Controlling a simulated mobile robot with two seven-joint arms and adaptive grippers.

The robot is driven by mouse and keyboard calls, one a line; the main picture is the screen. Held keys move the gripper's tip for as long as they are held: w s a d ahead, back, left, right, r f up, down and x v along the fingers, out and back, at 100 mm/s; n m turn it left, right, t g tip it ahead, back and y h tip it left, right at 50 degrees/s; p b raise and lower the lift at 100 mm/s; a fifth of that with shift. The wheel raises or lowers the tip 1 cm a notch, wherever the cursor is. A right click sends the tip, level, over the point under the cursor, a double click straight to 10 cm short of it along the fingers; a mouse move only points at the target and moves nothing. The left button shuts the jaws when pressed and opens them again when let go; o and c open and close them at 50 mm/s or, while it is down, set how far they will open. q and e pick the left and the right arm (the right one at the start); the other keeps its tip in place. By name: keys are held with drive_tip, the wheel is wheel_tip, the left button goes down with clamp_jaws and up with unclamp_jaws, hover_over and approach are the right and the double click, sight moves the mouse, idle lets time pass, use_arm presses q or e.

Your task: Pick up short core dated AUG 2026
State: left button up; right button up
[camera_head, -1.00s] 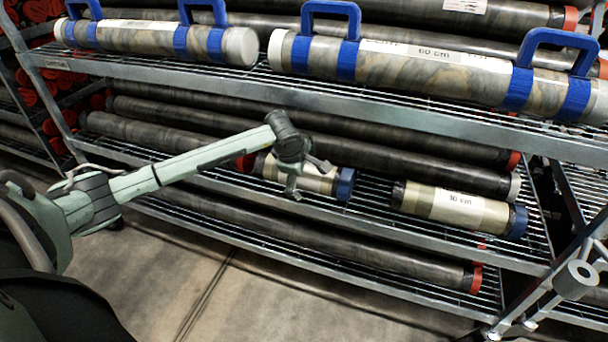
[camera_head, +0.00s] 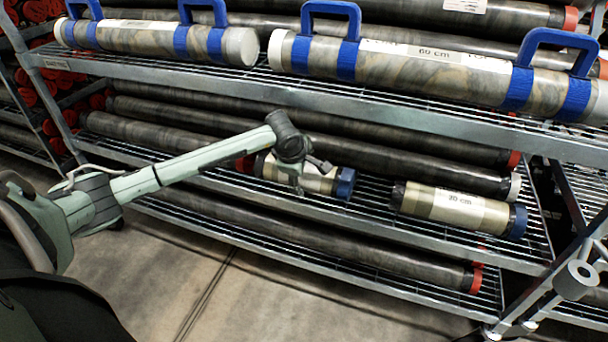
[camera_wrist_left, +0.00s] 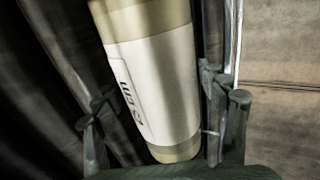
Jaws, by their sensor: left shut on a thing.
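A short core (camera_head: 322,180) with a pale label and a blue end cap lies on the middle shelf, partly hidden behind my left gripper (camera_head: 297,180). In the left wrist view this short core (camera_wrist_left: 160,80) lies between the two fingers of the left gripper (camera_wrist_left: 165,120), which is shut on it. Its label there is partly readable as "cm"; no date can be read. A second short core (camera_head: 457,207) with a label ending in "0 cm" and a blue end cap lies to the right on the same shelf, apart from the gripper. My right gripper is out of view.
Long dark cores (camera_head: 400,165) lie behind the short ones. The wire shelf (camera_head: 370,215) has a metal front rail (camera_head: 400,245). Above, long cores with blue handles (camera_head: 435,70) rest on the upper shelf. Open concrete floor (camera_head: 240,290) lies in front.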

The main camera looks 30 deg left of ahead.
use_arm(q)
drive_tip(key=shift+w+r, duration=0.15)
drive_tip(key=shift+r, duration=0.15)
